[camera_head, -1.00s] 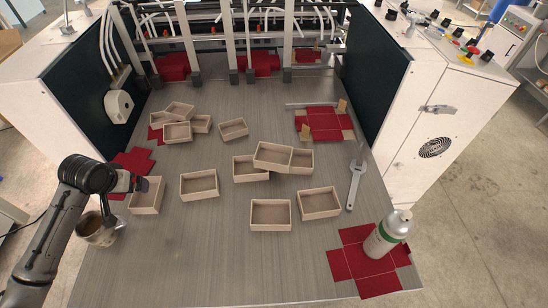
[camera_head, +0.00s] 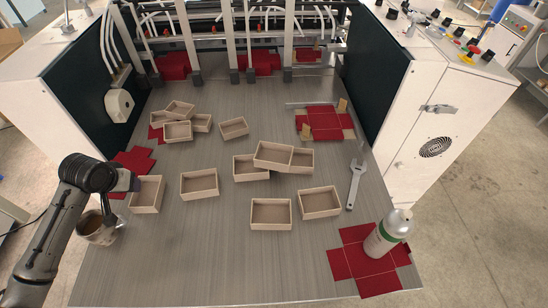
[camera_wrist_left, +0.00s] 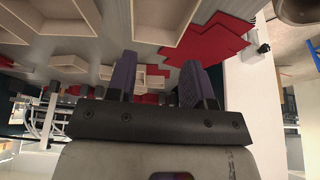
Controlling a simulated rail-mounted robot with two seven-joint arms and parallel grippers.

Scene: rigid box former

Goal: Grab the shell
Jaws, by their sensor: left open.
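Several open beige box shells lie on the grey table. One shell (camera_head: 147,196) at the left stands just right of my left gripper (camera_head: 132,183), which hangs close beside it. In the left wrist view my left gripper (camera_wrist_left: 158,82) has its two dark fingers apart with nothing between them. A shell (camera_wrist_left: 168,22) lies beyond the fingers there. Other shells include one (camera_head: 199,186) further right, one (camera_head: 271,215) at the front and one (camera_head: 320,203) to its right. My right gripper is not in view.
Red cross-shaped sheets lie at the left (camera_head: 137,158), back right (camera_head: 325,122) and front right (camera_head: 351,262). A spray can (camera_head: 386,236) stands on the front one. The front left table is clear.

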